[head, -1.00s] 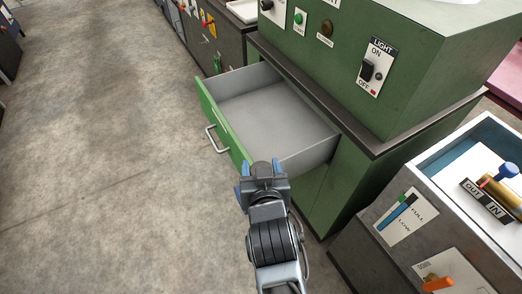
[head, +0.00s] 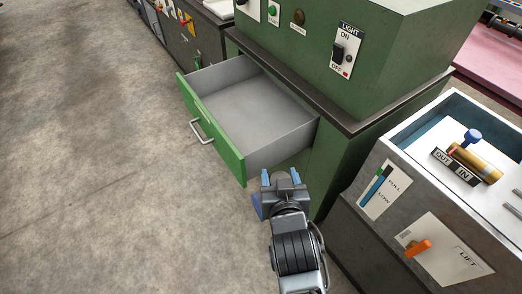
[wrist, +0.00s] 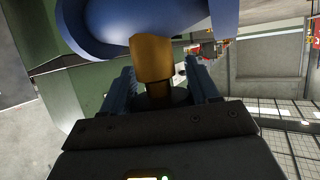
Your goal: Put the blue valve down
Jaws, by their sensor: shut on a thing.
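My gripper (head: 281,178) is shut on the blue valve. In the wrist view, the brass-coloured stem (wrist: 152,58) of the blue valve (wrist: 120,20) sits between the two blue fingers, and its broad blue part lies beyond the fingertips, cut off by the top edge. In the head view the valve is mostly hidden; a darker blue patch shows left of the gripper, and I cannot tell whether it is part of it. The gripper is just outside the near right corner of the open drawer (head: 215,130).
The drawer is empty and pulled out from the green cabinet (head: 345,160). A grey console (head: 400,215) stands at right, with an orange lift lever (head: 418,248) and a blue-knobbed brass cylinder (head: 478,160) in its tray. The floor at left is clear.

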